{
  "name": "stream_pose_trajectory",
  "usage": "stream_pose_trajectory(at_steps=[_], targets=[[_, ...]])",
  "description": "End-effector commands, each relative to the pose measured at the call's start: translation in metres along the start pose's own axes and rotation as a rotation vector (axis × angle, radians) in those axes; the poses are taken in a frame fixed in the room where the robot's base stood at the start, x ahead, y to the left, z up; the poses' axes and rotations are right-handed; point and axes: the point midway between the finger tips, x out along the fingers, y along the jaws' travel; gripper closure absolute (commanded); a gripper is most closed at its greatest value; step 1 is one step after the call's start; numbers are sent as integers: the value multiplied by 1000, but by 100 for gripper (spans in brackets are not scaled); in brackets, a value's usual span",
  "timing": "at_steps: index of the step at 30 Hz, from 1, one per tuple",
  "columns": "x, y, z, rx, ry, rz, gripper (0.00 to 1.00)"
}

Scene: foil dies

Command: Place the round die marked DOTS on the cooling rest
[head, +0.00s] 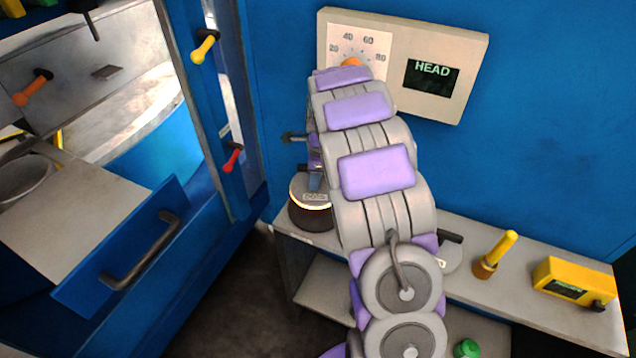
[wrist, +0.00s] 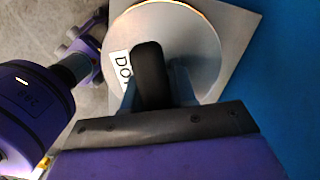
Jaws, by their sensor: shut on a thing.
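The round die (head: 311,216) has a dark side, a pale top with a label and a thin glowing orange rim. It is at the left end of the grey shelf in the head view. In the wrist view the die (wrist: 205,45) shows a label starting "DO", the rest hidden by its black handle. My gripper (wrist: 155,90) is shut on that handle; in the head view my gripper (head: 315,178) is mostly hidden by my arm. A grey surface lies under the die; I cannot tell whether they touch, or which part is the cooling rest.
The grey shelf (head: 520,268) runs along the blue wall. It carries another pale round piece (head: 452,256), partly behind my arm, a yellow-handled tool (head: 494,256) and a yellow box (head: 574,284). A dial-and-display panel (head: 440,75) reads HEAD. A blue drawer (head: 135,250) stands out at left.

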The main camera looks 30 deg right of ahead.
Motion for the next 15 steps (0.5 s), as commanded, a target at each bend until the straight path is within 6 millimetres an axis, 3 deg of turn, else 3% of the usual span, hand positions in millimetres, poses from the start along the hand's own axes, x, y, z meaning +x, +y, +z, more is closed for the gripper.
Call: stream_pose_trajectory(at_steps=[6,15], targets=[[33,-2,-5,-1,-3,-3,100],[56,0,-8,-1,-2,2,100]])
